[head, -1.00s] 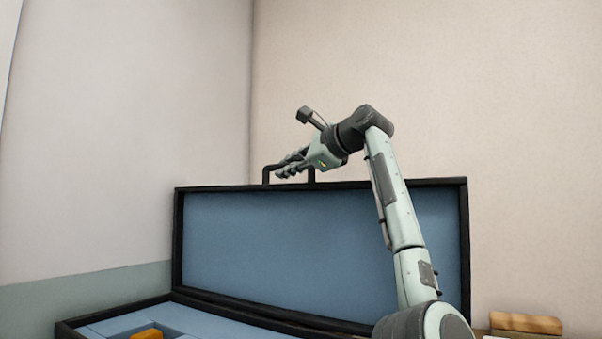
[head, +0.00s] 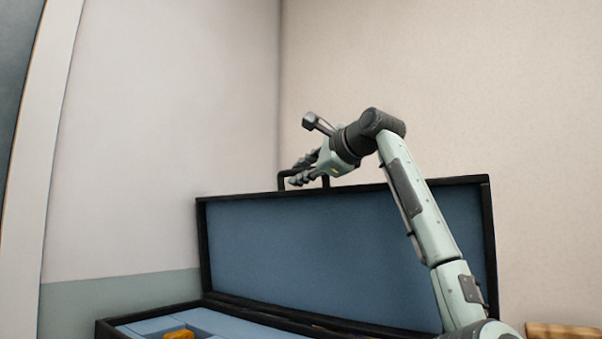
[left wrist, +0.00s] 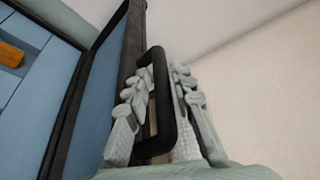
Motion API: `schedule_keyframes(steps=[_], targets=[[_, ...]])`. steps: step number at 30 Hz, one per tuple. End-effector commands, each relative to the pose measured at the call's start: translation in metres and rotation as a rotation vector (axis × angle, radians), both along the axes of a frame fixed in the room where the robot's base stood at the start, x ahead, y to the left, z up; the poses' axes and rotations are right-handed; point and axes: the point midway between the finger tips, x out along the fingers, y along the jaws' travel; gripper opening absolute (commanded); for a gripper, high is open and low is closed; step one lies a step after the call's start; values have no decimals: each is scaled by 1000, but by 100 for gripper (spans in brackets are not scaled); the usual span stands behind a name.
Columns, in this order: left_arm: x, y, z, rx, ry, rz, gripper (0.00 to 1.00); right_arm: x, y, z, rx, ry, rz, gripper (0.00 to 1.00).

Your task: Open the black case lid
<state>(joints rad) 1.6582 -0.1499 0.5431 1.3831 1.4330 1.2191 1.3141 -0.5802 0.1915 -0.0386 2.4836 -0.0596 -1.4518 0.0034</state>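The black case stands open, its lid (head: 320,250) upright with a blue lining. The lid also shows in the left wrist view (left wrist: 88,120). The black handle (head: 282,181) sits on the lid's top edge and shows large in the left wrist view (left wrist: 160,80). My left gripper (head: 300,170) is at the handle with its fingers apart, one on each side of the handle (left wrist: 160,110). A gap shows between the handle and the fingers in places. My right gripper is not in view.
The case base (head: 150,325) has blue compartments and an orange block (head: 179,335) in it. A wooden block (head: 562,331) lies at the lower right.

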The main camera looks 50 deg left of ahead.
Motion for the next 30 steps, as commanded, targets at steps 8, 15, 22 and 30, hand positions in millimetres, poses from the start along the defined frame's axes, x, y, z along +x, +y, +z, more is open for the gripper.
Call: schedule_keyframes(steps=[8, 15, 22, 30], targets=[[-1, -2, 1, 2, 0, 1, 24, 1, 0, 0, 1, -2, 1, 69], [-4, -40, 7, 4, -1, -2, 24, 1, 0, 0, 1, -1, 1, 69], [-8, -87, 15, 2, 0, -2, 24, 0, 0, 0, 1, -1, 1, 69], [-11, -116, 19, 1, 1, -1, 24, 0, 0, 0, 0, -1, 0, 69]])
